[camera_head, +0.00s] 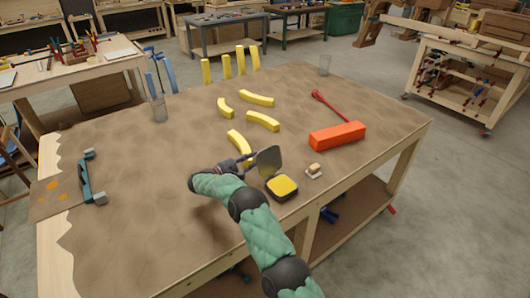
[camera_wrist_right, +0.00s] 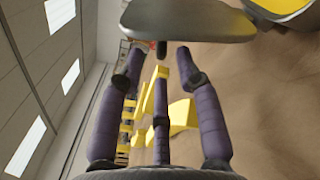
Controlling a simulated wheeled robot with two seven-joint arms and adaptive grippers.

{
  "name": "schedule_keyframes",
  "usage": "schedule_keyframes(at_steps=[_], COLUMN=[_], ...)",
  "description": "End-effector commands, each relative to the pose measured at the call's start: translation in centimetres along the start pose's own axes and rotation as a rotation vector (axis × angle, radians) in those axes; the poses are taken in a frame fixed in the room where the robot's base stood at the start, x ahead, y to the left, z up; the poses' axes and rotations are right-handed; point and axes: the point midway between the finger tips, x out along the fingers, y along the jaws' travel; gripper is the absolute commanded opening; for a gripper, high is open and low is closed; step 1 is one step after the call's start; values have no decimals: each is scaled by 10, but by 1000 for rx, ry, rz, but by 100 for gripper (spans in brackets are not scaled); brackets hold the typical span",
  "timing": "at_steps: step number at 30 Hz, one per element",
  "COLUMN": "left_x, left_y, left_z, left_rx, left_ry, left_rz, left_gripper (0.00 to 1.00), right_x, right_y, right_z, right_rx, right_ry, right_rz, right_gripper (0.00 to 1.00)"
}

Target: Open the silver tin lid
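The tin (camera_head: 282,187) sits near the front edge of the worktable, dark-sided with a yellow inside showing. Its silver-grey lid (camera_head: 268,160) stands raised and tilted up at the tin's back-left side. The lid also shows in the right wrist view (camera_wrist_right: 188,20), just past the fingertips, with part of the tin (camera_wrist_right: 283,10) at the top right. My right gripper (camera_head: 248,160) is beside the lid, to its left. Its purple fingers (camera_wrist_right: 160,52) look spread, with nothing visible between them; whether a fingertip touches the lid is unclear. My left gripper is not in view.
A small block on a pale base (camera_head: 314,171) stands right of the tin. An orange-red box (camera_head: 337,135) and a red tool (camera_head: 325,102) lie behind it. Yellow curved pieces (camera_head: 262,121) are spread further back. A teal-handled tool (camera_head: 90,178) lies left. The left-centre table is clear.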

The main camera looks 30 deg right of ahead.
Motion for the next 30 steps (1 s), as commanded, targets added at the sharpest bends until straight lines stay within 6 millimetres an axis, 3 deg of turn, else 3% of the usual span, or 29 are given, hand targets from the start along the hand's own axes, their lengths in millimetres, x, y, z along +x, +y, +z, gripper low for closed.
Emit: schedule_keyframes(at_steps=[6,12,26,30], left_x=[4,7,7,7], left_y=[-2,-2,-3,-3], left_z=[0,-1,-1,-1], left_rx=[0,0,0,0], left_ry=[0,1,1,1], left_rz=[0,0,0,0], left_gripper=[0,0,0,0], right_x=[41,66,76,76], right_y=[-2,-1,0,0], right_z=[-1,-1,0,0], right_rx=[0,0,0,0], right_ry=[-2,0,0,0], right_rz=[-2,-2,0,0], right_gripper=[35,35,35,0])
